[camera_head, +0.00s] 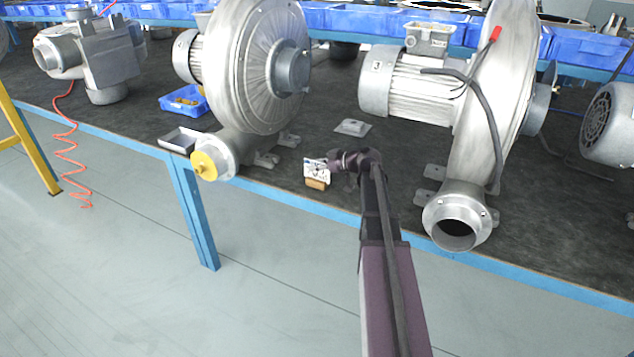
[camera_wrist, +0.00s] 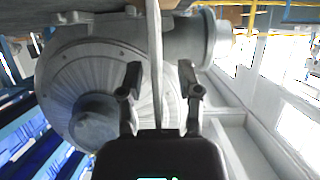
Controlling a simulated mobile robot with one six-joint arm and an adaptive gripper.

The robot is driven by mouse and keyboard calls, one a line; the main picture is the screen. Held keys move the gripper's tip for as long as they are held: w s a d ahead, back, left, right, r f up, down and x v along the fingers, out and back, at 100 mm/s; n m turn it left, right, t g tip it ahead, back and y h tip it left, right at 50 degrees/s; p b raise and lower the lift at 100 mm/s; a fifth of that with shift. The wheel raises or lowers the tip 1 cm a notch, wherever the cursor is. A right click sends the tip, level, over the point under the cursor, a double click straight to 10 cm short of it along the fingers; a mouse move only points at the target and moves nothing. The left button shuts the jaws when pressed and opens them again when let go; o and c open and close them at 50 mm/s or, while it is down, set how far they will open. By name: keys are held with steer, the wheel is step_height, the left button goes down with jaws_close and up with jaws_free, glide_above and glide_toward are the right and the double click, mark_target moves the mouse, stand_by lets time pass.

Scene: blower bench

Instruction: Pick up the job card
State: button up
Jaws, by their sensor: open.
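The job card (camera_head: 313,166) is a small white card with dark print, standing upright in a small wooden block (camera_head: 316,184) near the bench's front edge. My gripper (camera_head: 335,162) is at the card's right side, with its fingers partly over or beside it. In the wrist view my gripper (camera_wrist: 160,76) is open. A thin pale strip, which looks like the card seen edge-on (camera_wrist: 155,40), runs between the two fingers with a gap on each side. The wooden block is not clear in the wrist view.
A large silver blower (camera_head: 255,70) stands behind and left of the card; another (camera_head: 490,110) stands to the right. A small flat metal plate (camera_head: 352,127) lies behind my gripper. A blue bin (camera_head: 185,101) and a grey tray (camera_head: 180,140) sit left. Dark bench top (camera_head: 400,150) is bare nearby.

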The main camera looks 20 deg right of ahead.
stand_by(0.5)
jaws_close()
steer(key=shift+r, duration=0.1)
step_height(320, 180, up, 3)
steer(key=p, duration=0.2)
steer(key=shift+f+p, duration=0.2)
steer(key=shift+p, duration=0.2)
steer(key=s+d+r+p, duration=0.2)
steer(key=s, duration=1.4)
steer(key=shift+r, duration=0.15)
